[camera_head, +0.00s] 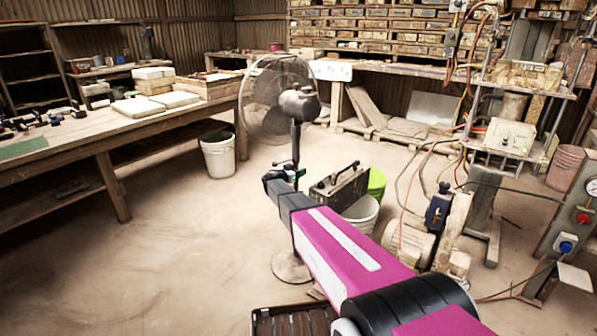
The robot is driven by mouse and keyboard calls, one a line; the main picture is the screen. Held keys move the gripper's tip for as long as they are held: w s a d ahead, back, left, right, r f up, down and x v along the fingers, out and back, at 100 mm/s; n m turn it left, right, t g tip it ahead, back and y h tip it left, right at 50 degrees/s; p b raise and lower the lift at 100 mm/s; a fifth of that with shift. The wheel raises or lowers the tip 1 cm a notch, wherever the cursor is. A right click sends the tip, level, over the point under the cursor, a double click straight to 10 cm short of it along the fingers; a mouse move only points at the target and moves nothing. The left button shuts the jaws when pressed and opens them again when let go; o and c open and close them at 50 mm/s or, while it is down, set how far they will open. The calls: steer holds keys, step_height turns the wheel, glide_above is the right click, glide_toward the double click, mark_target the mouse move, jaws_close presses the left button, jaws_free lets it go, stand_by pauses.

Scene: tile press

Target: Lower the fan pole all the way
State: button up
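The standing fan has a round wire cage (264,100) and a dark motor housing (300,103), turned to the left. Its dark fan pole (296,143) runs straight down from the housing and is upright. The round pale fan base (289,266) stands on the floor, partly covered by my arm. My gripper (283,174) is at the pole's middle height, by a small dark fitting on the pole. The fingers overlap the pole in the view; I cannot tell if they touch it or are closed. The lower pole is mostly hidden behind my gripper and arm.
A workbench (70,148) with tiles and tools runs along the left. A white bucket (217,156) stands by its end. A dark toolbox (340,187), a green bucket (377,184) and a white bucket (362,213) are right of the pole. Cables and machinery fill the right; the left floor is clear.

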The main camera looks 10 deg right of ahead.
steer(key=shift+s+a, duration=0.1)
steer(key=v, duration=1)
steer(key=shift+s+a, duration=0.2)
steer(key=shift+a, duration=0.05)
steer(key=s+d+f+n+g+y, duration=0.2)
steer(key=s+d+f+g+y, duration=0.15)
steer(key=s+d, duration=0.4)
steer(key=s+d+f+n+g+y, duration=0.2)
steer(key=s+d+f+g, duration=0.15)
steer(key=s, duration=0.75)
steer(key=s+a+n+g+y, duration=0.2)
steer(key=s+n+y, duration=0.5)
steer(key=s, duration=1.2)
steer(key=shift+a+g+y, duration=0.25)
steer(key=shift+g+y, duration=0.25)
steer(key=shift+y, duration=0.75)
